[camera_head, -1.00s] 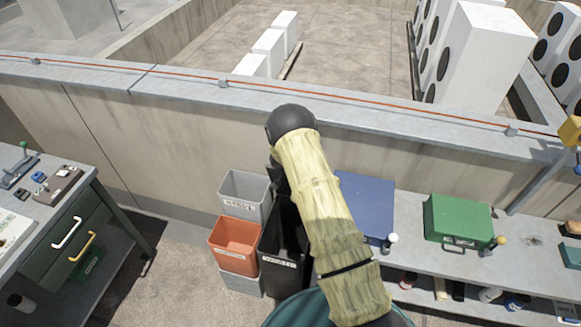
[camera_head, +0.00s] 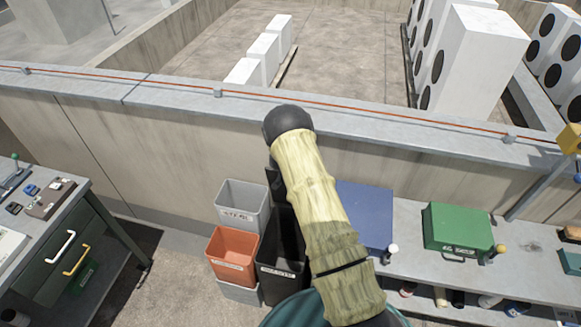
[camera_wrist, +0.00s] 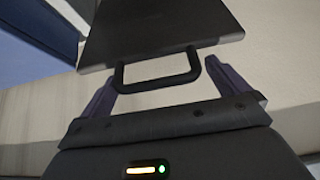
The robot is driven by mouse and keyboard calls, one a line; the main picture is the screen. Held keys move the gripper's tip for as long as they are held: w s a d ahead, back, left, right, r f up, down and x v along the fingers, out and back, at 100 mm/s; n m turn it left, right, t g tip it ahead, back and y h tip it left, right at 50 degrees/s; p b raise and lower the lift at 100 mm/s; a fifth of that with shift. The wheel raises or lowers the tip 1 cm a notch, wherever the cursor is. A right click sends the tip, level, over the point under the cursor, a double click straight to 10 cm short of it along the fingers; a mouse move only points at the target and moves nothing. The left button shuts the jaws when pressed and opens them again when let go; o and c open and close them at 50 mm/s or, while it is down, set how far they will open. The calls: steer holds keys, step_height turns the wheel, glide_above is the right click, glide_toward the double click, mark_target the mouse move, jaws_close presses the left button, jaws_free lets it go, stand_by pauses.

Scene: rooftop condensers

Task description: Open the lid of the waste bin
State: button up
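The black waste bin (camera_head: 275,286) stands on the floor just left of my arm, with a pale label on its front. My arm covers its right side. A dark upright shape above it seems to be its raised lid, but the angle is unclear. In the wrist view the flat black lid (camera_wrist: 160,27) fills the top middle, with a black U-shaped handle (camera_wrist: 157,83) on its near edge. My gripper (camera_wrist: 158,68) is open. Its two purple fingers stand apart, one on each side of the handle. In the head view the fingers are hidden by my arm.
An orange bin (camera_head: 231,255) and a grey bin (camera_head: 242,206) stand left of the black bin. A bench (camera_head: 525,272) with a blue box (camera_head: 365,213) and green case (camera_head: 457,228) is at right. A parapet wall (camera_head: 165,165) runs behind. A drawer desk (camera_head: 95,215) is at left.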

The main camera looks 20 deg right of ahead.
steer(key=shift+d, duration=0.1)
steer(key=shift+s+r, duration=0.2)
steer(key=shift+r, duration=0.05)
steer(key=b+v, duration=0.1)
steer(key=v, duration=1.6)
steer(key=shift+a, duration=0.25)
steer(key=shift+f, duration=0.1)
steer(key=s+r+n+g+y+b, duration=0.1)
steer(key=s+r+n+b, duration=0.2)
steer(key=s, duration=1)
steer(key=s+a+r+n+g+y+b, duration=0.1)
steer(key=s+r+n+g+y+b, duration=0.1)
steer(key=s, duration=1.2)
steer(key=shift+s+a+r+n+g+b, duration=0.2)
steer(key=shift+s+r+n+g+b, duration=0.15)
steer(key=shift+b, duration=0.3)
